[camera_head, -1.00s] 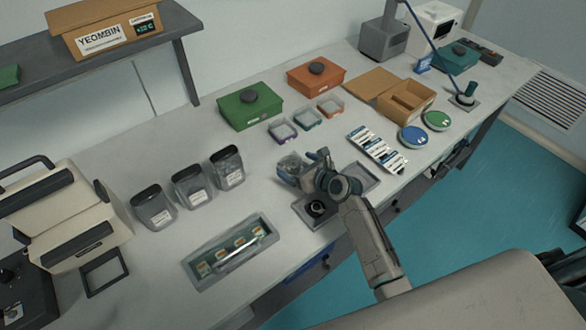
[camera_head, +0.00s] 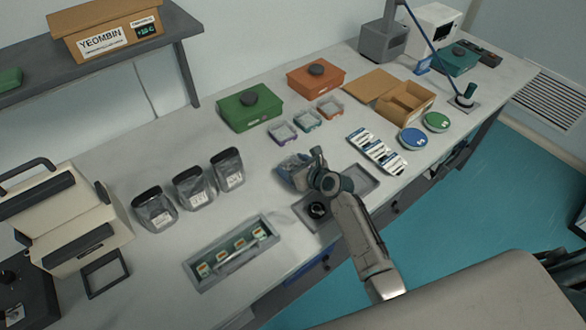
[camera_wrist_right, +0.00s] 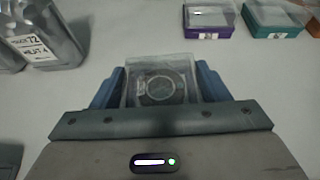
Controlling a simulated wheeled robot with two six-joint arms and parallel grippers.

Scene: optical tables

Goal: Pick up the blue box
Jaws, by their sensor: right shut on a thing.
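My right gripper (camera_head: 298,175) is low over the middle of the table. In the right wrist view, its two blue fingers (camera_wrist_right: 161,88) are shut on a small box with a clear lid (camera_wrist_right: 160,68) and a round thing inside. The held box's base colour is hidden there; in the head view the gripper largely covers the box. I cannot tell whether it touches the table. Small boxes with purple (camera_head: 283,133), teal (camera_head: 307,121) and orange (camera_head: 330,108) bases stand behind it. My left gripper is not in view.
Several dark-lidded jars (camera_head: 193,188) stand left of the gripper. A tray of small parts (camera_head: 190,268) lies in front of them. Slide-like strips (camera_head: 377,152) and two round discs (camera_head: 412,138) lie right. Green (camera_head: 250,115) and orange boxes (camera_head: 316,85) stand behind.

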